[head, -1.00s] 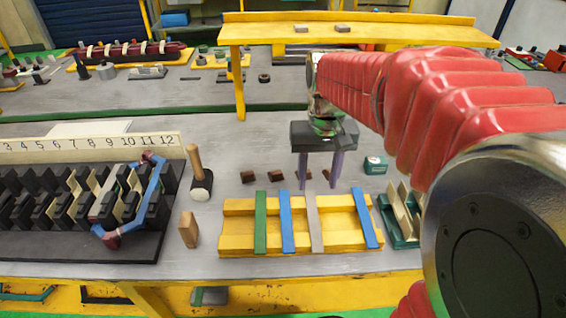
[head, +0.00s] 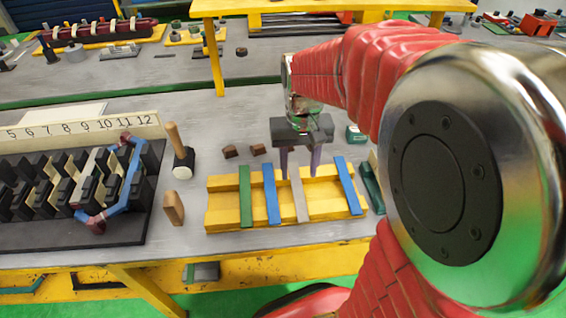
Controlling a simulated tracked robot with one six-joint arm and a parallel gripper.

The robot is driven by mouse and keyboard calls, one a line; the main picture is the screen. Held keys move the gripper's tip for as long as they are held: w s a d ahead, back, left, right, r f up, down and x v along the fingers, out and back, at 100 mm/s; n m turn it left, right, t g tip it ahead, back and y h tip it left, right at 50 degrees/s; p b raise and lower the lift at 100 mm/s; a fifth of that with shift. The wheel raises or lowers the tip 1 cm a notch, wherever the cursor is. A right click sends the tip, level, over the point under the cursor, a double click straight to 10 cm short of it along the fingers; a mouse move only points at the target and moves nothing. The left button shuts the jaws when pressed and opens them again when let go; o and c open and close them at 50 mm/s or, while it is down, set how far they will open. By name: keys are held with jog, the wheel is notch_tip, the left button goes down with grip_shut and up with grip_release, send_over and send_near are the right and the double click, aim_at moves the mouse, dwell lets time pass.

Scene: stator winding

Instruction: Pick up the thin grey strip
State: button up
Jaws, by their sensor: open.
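The thin grey strip (head: 299,198) lies across the yellow rack (head: 223,212), between a blue strip (head: 271,195) on its left and another blue strip (head: 348,186) on its right. A green strip (head: 245,197) lies farthest left. My gripper (head: 299,172) is open and empty, pointing down over the rack's back edge. Its two fingers are apart, close to the far end of the grey strip. I cannot tell whether they stand on either side of it or how high above it they are.
A black slotted stator block (head: 75,238) with a blue coil (head: 128,185) stands at the left. A mallet (head: 182,160) and a wooden block (head: 173,208) stand left of the rack. Small brown blocks (head: 258,149) lie behind it. A green box (head: 355,134) stands behind right.

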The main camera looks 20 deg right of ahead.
aim_at(299, 194)
jog(key=shift+f, duration=0.95)
jog(key=shift+s+f, duration=0.15)
jog(key=shift+f, duration=2.45)
jog(key=shift+c, duration=0.7)
grip_shut()
